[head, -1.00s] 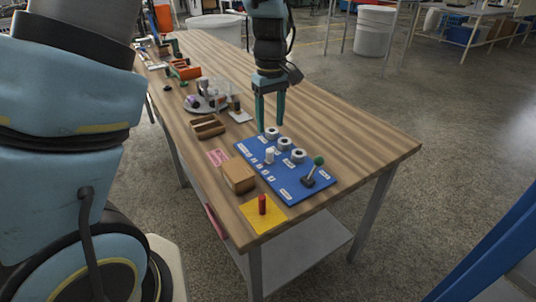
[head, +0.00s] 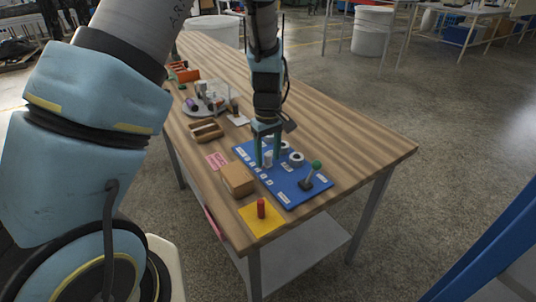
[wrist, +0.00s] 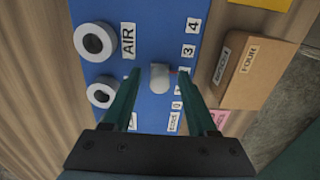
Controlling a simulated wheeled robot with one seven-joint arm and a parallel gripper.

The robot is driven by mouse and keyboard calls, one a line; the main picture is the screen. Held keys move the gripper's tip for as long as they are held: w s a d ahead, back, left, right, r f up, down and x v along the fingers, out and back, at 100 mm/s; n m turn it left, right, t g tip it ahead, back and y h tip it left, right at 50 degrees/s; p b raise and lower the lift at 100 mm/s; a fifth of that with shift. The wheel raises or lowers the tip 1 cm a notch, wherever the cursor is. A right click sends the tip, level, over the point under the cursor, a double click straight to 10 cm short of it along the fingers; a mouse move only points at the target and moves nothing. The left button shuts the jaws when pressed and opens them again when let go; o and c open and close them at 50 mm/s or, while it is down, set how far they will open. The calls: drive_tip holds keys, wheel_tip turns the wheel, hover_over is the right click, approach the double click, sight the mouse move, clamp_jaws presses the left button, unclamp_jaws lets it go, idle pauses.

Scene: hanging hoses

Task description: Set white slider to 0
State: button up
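The white slider (wrist: 159,76) is a pale knob on the blue panel (wrist: 157,30), beside a column of number labels. In the wrist view it stands just below the label 3 (wrist: 188,51), with the 4 (wrist: 193,25) above that. My right finger hides part of the column; a label that looks like 0 (wrist: 177,104) shows lower down. My gripper (wrist: 159,73) is open, one finger on each side of the knob, with gaps visible. In the head view my gripper (head: 268,162) is low over the panel, with the knob (head: 268,157) between its fingers.
White-ringed dials (wrist: 95,41) sit left of the slider in the wrist view. A green-knobbed lever (head: 312,173) stands near the panel's right corner. A cardboard box (head: 238,178) and a yellow plate with a red peg (head: 262,220) are close by. The table's right side is clear.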

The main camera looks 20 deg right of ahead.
clamp_jaws()
drive_tip(key=shift+w, duration=0.1)
idle(1.2)
